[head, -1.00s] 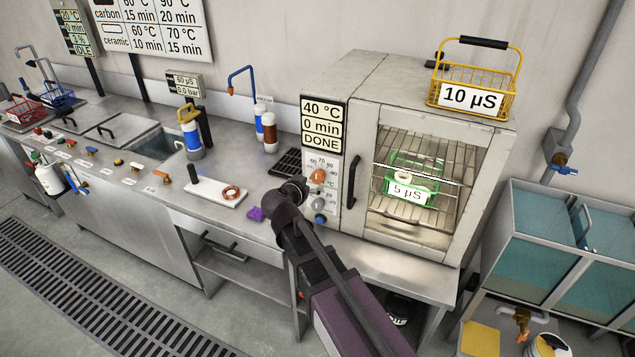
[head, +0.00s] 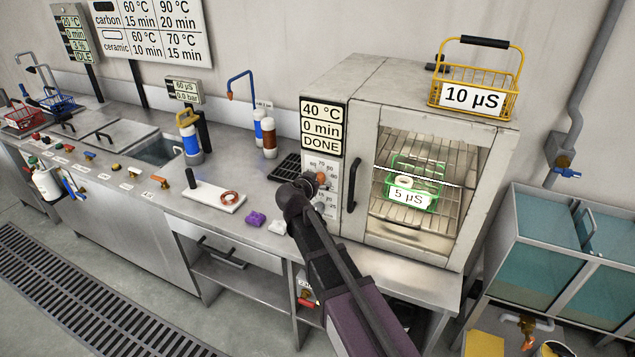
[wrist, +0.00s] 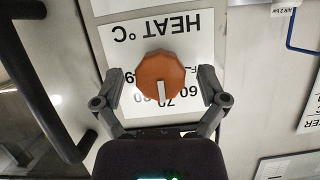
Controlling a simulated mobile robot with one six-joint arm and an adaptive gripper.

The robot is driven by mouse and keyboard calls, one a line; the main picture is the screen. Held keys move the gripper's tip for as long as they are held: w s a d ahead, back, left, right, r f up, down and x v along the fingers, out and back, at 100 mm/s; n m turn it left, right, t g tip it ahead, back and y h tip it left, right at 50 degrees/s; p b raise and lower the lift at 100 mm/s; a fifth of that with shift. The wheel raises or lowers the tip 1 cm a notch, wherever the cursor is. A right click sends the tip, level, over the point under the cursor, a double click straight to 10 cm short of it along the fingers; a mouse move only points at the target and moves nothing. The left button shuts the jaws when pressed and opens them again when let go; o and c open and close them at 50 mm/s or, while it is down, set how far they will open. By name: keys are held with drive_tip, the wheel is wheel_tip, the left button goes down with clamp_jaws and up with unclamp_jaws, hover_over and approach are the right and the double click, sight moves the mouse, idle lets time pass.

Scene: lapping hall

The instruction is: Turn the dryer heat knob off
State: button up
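The dryer (head: 365,95) stands on the steel bench, its display reading 40 °C, 0 min, DONE. Its orange heat knob (head: 321,178) is on the panel left of the door, partly covered by my gripper (head: 308,187) in the head view. In the wrist view the orange knob (wrist: 160,72) sits on a plate marked HEAT °C, shown upside down. Its white mark points to the picture's bottom, toward the numbers around 70. My gripper (wrist: 162,88) is open, one finger on each side of the knob, with a visible gap on both sides.
The dryer door handle (head: 353,184) is close right of the panel; it also shows at left in the wrist view (wrist: 50,85). A green basket (head: 407,195) is inside the dryer, a yellow basket (head: 470,100) on top.

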drive_tip(key=c, duration=1.1)
drive_tip(key=shift+o, duration=0.2)
drive_tip(key=n+h, duration=0.1)
drive_tip(key=n, duration=0.1)
drive_tip(key=shift+a+n+g+h, duration=0.1)
drive_tip(key=shift+n+g+h, duration=0.2)
drive_tip(key=shift+g+h, duration=0.1)
drive_tip(key=n+h+b, duration=0.1)
drive_tip(key=n+h, duration=0.1)
drive_tip(key=n, duration=0.1)
drive_tip(key=shift+f+b, duration=0.15)
drive_tip(key=shift+b, duration=0.25)
drive_tip(key=n+h+b, duration=0.2)
drive_tip(key=n, duration=0.1)
drive_tip(key=shift+f, duration=0.1)
drive_tip(key=shift+n+h+b, duration=0.6)
drive_tip(key=shift+n+b, duration=0.25)
drive_tip(key=shift+n, duration=0.55)
